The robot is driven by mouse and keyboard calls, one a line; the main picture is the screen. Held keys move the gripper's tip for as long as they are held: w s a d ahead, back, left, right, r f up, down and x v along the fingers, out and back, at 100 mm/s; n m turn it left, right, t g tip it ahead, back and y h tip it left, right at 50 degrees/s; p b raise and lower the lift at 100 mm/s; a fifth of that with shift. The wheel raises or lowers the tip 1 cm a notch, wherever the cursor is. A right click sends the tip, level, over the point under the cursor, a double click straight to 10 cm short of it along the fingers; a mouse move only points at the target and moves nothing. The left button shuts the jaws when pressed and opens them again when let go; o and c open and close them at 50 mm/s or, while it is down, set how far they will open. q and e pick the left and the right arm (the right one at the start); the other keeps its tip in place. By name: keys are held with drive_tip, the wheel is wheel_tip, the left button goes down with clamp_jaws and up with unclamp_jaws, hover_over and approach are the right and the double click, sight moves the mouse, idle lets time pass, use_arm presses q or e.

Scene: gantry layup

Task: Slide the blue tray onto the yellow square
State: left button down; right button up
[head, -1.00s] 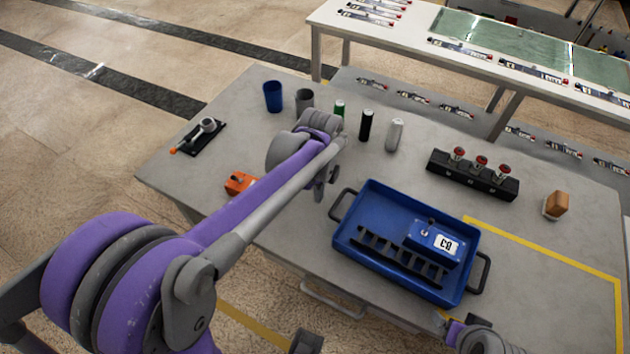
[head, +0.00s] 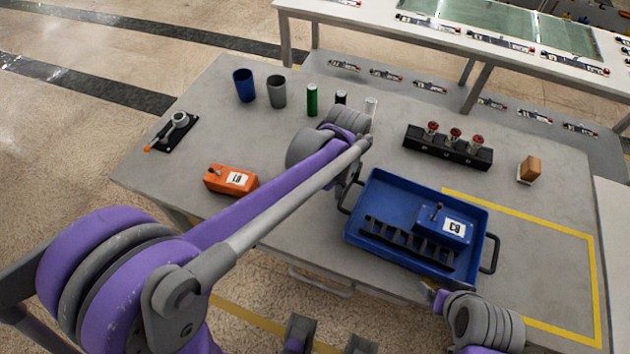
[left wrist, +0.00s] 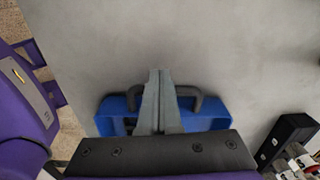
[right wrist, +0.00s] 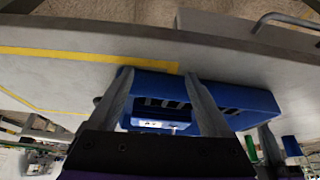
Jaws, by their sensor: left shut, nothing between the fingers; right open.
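The blue tray (head: 384,193) lies on the grey table, its right part overlapping the left part of the yellow square (head: 540,215). It carries a blue box labelled B3 (head: 442,226) and a black slotted rack (head: 400,243). My left gripper (head: 350,182) is at the tray's left handle; in the left wrist view its fingers (left wrist: 159,72) are shut and empty, crossing the handle (left wrist: 196,97). Whether they touch it I cannot tell. My right gripper (head: 436,291) is open at the tray's near right side. The right wrist view shows the tray wall (right wrist: 240,97) beyond its spread fingers (right wrist: 158,80).
An orange box (head: 230,180) and a black lever fixture (head: 175,131) are at the left. Cups (head: 245,86) and cylinders stand at the back. A black block with red-topped pieces (head: 447,147) and a brown block (head: 529,169) stand behind the square. The square's right part is clear.

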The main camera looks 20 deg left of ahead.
sight(443, 223)
use_arm(q)
drive_tip(key=d, duration=2.5)
drive_tip(key=shift+d, duration=0.1)
use_arm(e)
drive_tip(key=shift+f, duration=0.1)
